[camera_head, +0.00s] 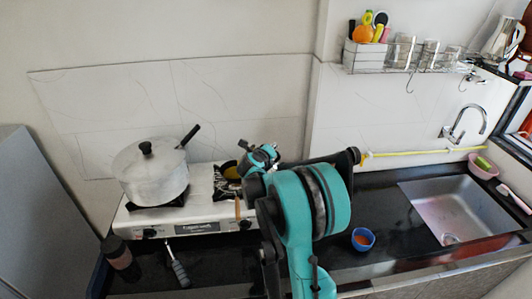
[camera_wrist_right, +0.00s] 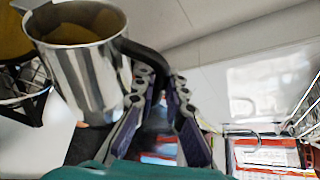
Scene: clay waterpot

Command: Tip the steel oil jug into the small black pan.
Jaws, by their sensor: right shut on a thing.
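The steel oil jug (camera_wrist_right: 85,60) fills the upper left of the right wrist view, with yellow-brown oil inside its open mouth. My right gripper (camera_wrist_right: 157,85) is shut on its black handle, and the jug hangs above the stove area. The small black pan is not clearly visible. My left gripper is not in view.
The white gas stove (camera_head: 130,219) carries a lidded steel pot (camera_head: 152,180) on its left burner. A grey-handled utensil (camera_head: 179,272) and dark jar (camera_head: 117,252) stand in front. A blue bowl (camera_head: 363,239) and sink (camera_head: 460,210) lie right. A rack (camera_head: 390,61) hangs above.

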